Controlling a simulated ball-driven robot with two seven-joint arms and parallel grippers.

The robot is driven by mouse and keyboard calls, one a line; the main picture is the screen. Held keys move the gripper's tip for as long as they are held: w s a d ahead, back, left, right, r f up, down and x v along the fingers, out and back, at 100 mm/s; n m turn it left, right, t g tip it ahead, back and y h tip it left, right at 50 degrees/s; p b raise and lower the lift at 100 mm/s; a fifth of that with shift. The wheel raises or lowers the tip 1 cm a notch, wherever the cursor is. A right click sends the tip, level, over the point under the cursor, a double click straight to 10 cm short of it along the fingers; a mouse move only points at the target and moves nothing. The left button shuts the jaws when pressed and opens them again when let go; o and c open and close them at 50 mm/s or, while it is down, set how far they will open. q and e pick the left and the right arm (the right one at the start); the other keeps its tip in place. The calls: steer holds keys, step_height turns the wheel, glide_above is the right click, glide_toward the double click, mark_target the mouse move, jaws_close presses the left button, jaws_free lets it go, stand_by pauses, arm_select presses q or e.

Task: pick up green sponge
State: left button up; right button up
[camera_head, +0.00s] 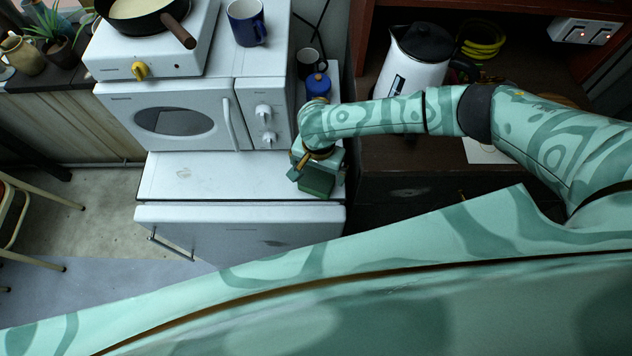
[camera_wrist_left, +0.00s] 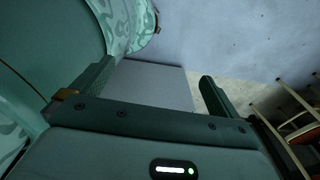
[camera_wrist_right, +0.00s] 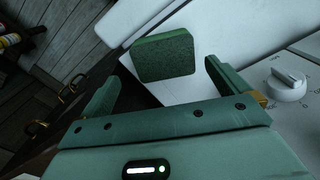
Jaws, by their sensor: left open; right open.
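The green sponge (camera_wrist_right: 165,57) is a dark green block at the right end of a white surface. In the right wrist view it appears between the two fingers of my right gripper (camera_wrist_right: 161,74), with a gap on each side. In the head view the sponge (camera_head: 317,183) shows just in front of my right gripper (camera_head: 314,170), which partly covers it. My right gripper is open and empty; its exact height over the sponge is unclear. My left gripper (camera_wrist_left: 156,72) is open and empty in the left wrist view, above the floor, and is out of the head view.
A white oven (camera_head: 175,122) with knobs stands behind the white surface (camera_head: 205,180). A blue mug (camera_head: 247,22) and a pan (camera_head: 143,14) are above. A white kettle (camera_head: 408,68) stands beside my right arm. A dark cabinet (camera_head: 400,185) adjoins on the right.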

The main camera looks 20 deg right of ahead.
mark_target(317, 178)
steer(key=shift+w+f, duration=0.1)
steer(key=shift+f, duration=0.8)
steer(key=f+b, duration=0.1)
steer(key=f, duration=0.1)
steer(key=f+b, duration=0.1)
steer(key=f, duration=0.2)
steer(key=shift+w+a+b, duration=0.15)
steer(key=shift+w+b, duration=0.05)
steer(key=shift+b, duration=0.2)
arm_select(q)
steer(key=f, duration=0.1)
steer(key=w+f, duration=0.1)
steer(key=f, duration=0.1)
steer(key=shift+d, duration=0.1)
steer(key=shift+s, duration=0.1)
arm_select(e)
steer(key=c, duration=0.9)
